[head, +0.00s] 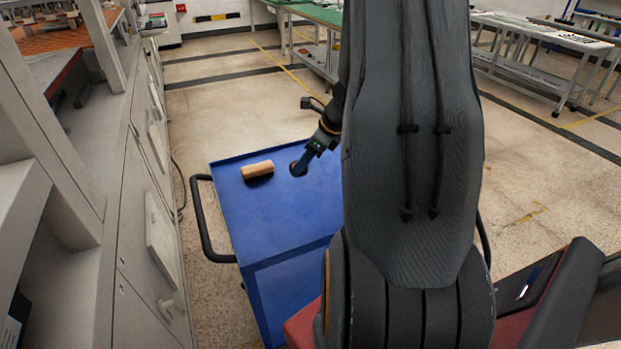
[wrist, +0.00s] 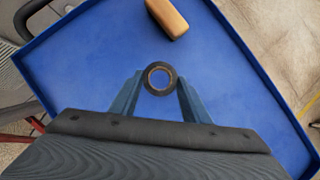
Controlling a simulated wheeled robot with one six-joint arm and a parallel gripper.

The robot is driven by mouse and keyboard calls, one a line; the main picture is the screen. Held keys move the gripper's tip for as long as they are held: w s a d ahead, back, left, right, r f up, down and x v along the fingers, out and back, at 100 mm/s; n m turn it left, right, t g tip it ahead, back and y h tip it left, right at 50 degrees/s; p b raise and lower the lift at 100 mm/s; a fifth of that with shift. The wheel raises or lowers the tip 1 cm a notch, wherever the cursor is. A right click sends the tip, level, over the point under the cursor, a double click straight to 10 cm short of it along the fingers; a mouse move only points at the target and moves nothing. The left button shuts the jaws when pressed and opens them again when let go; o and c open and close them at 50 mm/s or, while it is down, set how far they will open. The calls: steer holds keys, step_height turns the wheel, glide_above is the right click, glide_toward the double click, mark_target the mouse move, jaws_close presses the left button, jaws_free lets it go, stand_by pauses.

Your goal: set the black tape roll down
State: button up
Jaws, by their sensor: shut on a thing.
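The black tape roll (wrist: 160,78) shows in the wrist view as a dark ring with a tan inner edge, between the two blue fingertips. My gripper (wrist: 158,88) is shut on it, one finger on each side. In the head view my gripper (head: 299,168) is over the far right part of the blue cart top (head: 290,210), and the roll is a small dark shape at its tips. I cannot tell whether the roll touches the cart top.
A tan and black block (head: 258,170) lies on the cart top left of my gripper; it also shows in the wrist view (wrist: 167,18). The cart has a raised rim and a black handle (head: 205,222) on its left. The near cart top is clear. Grey cabinets (head: 150,200) stand at left.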

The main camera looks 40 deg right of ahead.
steer(key=shift+f, duration=3.05)
steer(key=shift+f, duration=0.15)
steer(key=o, duration=1)
steer(key=shift+o, duration=0.2)
